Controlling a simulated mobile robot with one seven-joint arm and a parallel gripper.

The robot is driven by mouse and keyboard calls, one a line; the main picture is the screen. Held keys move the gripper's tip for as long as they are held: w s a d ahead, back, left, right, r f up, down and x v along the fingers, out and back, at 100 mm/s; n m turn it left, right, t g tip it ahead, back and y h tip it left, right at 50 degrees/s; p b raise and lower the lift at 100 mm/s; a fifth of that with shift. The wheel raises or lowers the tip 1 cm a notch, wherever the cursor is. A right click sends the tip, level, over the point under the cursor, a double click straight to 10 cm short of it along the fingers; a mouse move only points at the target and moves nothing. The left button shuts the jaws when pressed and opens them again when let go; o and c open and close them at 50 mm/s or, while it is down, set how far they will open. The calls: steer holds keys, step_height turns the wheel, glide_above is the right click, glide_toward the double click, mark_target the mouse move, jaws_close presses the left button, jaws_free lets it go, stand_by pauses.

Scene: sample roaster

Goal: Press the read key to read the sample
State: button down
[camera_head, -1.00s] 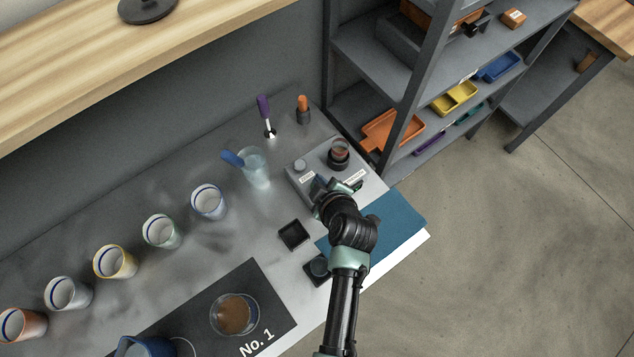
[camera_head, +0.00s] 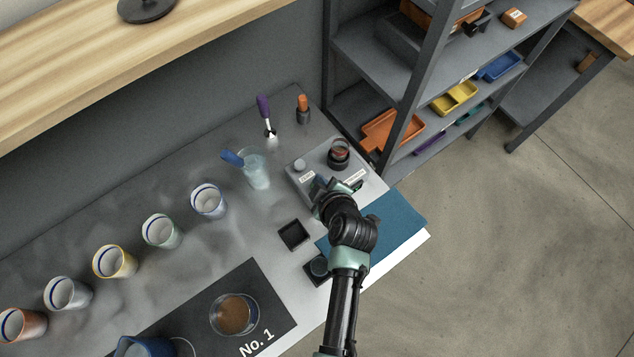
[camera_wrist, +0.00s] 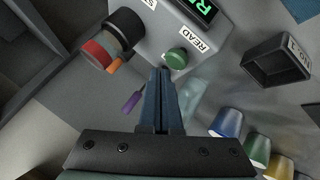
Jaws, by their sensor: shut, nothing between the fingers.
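The grey reader box (camera_head: 320,158) stands at the bench's right end, and it fills the top of the wrist view (camera_wrist: 160,40). In the head view my gripper (camera_head: 322,184) is over the box's front.
A glass with a blue-handled tool (camera_head: 254,168) stands left of the box. A purple-handled tool (camera_head: 264,114) and an orange-topped item (camera_head: 303,108) are behind. A small black tray (camera_head: 293,235) and a blue folder (camera_head: 395,222) lie in front. Several cups line the bench.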

steer(key=shift+f+b, duration=0.35)
steer(key=shift+f+b, duration=0.65)
stand_by(0.7)
steer(key=shift+r, duration=0.1)
steer(key=shift+r+p, duration=0.8)
steer(key=shift+r, duration=0.15)
steer(key=shift+r, duration=0.1)
steer(key=shift+r+p, duration=1.95)
steer(key=shift+r, duration=0.45)
steer(key=shift+r, duration=0.1)
